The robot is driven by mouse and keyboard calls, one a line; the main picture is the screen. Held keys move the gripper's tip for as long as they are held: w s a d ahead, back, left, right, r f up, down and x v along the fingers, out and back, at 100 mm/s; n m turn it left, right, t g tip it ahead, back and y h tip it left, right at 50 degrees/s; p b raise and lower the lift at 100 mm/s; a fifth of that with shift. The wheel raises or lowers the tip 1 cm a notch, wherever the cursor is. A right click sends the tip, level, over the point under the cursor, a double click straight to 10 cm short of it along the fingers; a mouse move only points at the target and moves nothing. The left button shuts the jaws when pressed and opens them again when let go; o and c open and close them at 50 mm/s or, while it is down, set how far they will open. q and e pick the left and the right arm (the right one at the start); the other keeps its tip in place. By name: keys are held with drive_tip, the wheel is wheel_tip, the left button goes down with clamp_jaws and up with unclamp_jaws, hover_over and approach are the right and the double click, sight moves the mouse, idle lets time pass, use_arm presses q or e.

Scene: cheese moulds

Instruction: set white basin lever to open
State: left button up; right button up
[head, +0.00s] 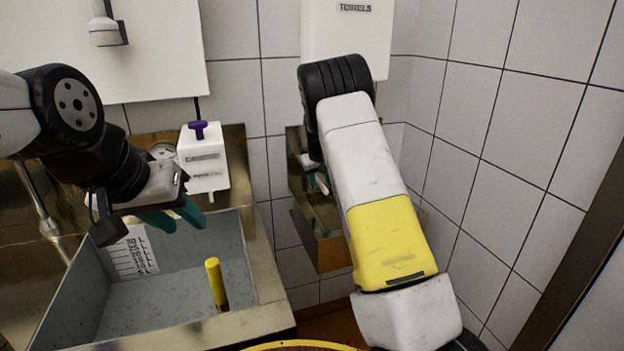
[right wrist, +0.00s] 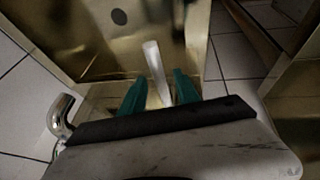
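A white lever (right wrist: 157,72) stands out in front of a brass-coloured basin (right wrist: 105,40) in the right wrist view. My right gripper (right wrist: 160,88) has its two teal fingers apart, one on each side of the lever, with gaps visible; I cannot tell whether either touches it. In the head view my right arm hides most of this gripper and part of the small metal basin (head: 330,251) on the wall. My left gripper (head: 174,215) hangs over the grey sink at the left, its teal fingers apart and empty.
The grey sink (head: 190,262) has a yellow-topped post (head: 215,285) at its front right. A white dispenser (head: 203,160) with a purple knob (head: 198,130) stands behind it. A towel box (head: 345,30) hangs above the small basin. Tiled wall bounds the right.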

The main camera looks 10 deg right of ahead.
clamp_jaws()
idle(1.4)
